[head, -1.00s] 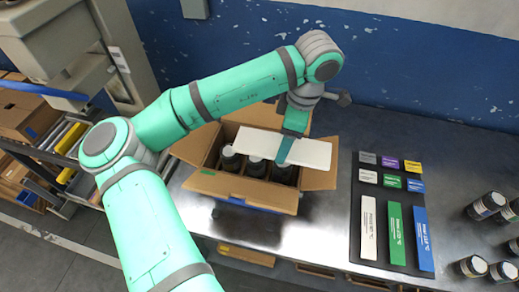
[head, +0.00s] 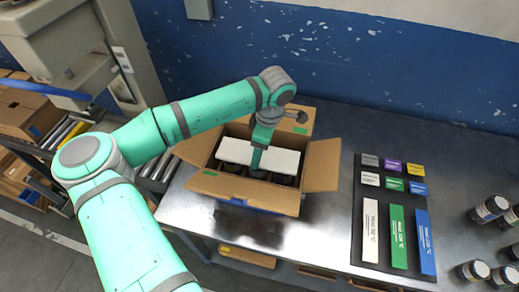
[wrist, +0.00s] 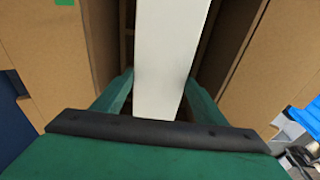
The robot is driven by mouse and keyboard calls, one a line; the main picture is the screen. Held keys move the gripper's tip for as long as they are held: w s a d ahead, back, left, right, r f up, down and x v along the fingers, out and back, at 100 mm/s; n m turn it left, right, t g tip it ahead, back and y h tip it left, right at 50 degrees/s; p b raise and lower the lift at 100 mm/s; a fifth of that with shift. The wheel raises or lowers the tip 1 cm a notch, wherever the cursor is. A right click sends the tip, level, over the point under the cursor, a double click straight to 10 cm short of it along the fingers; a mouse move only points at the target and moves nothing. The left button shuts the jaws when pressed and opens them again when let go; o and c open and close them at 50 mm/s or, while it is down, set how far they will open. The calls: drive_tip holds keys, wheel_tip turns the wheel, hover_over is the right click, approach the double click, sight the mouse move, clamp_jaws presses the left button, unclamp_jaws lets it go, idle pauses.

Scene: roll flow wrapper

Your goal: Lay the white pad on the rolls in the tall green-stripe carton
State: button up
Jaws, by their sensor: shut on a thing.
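The white pad (head: 282,160) is a flat white rectangle, seen in the head view within the mouth of the open carton (head: 245,196). My gripper (head: 258,160) points down over the carton and is shut on the pad. In the wrist view the pad (wrist: 168,60) runs lengthwise between the two green fingers (wrist: 160,95). The carton is cardboard with its flaps spread and a green mark on the front. Dark rolls (head: 283,179) show in the carton below the pad's near edge. Whether the pad touches them I cannot tell.
A black board (head: 382,260) with coloured labels lies right of the carton. Several dark jars (head: 490,208) stand at the far right. The metal table (head: 325,230) is bare between carton and board. A blue wall (head: 400,80) rises behind.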

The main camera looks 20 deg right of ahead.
sight(265, 155)
drive_tip(key=shift+f, duration=0.2)
drive_tip(key=o, duration=1)
drive_tip(key=shift+r, duration=0.1)
wheel_tip(265, 155, up, 12)
drive_tip(key=s+d, duration=0.1)
drive_tip(key=shift+d, duration=0.25)
